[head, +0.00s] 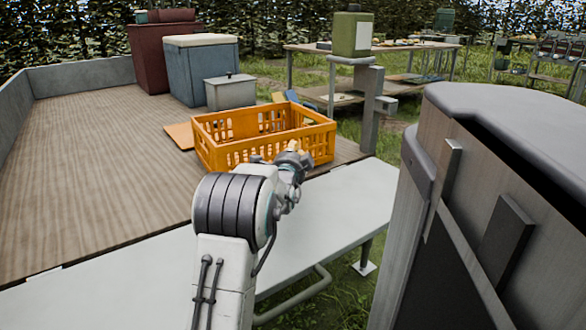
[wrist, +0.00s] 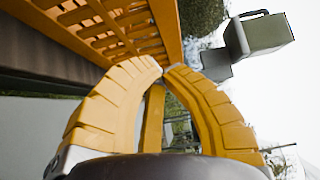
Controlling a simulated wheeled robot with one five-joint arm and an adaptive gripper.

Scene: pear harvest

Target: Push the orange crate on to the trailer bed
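The orange crate (head: 320,145) is a slotted plastic box, upright, and it looks empty. It sits on the wooden trailer bed (head: 95,150) near its front right edge; my arm hides part of its near side. My gripper (head: 292,150) is at the crate's near wall, its fingers mostly hidden there. In the wrist view the two yellow fingers (wrist: 163,71) meet at their tips, with nothing seen held. The crate's slotted side (wrist: 110,28) is close above and left of them. I cannot tell whether they touch.
A pale table (head: 150,270) lies along the bed's near edge. A blue-grey box (head: 200,75), a small grey box (head: 230,93) and a dark red bin (head: 150,58) stand behind. A flat orange board (head: 178,135) lies left of the crate. A large grey bin (head: 500,200) stands close right.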

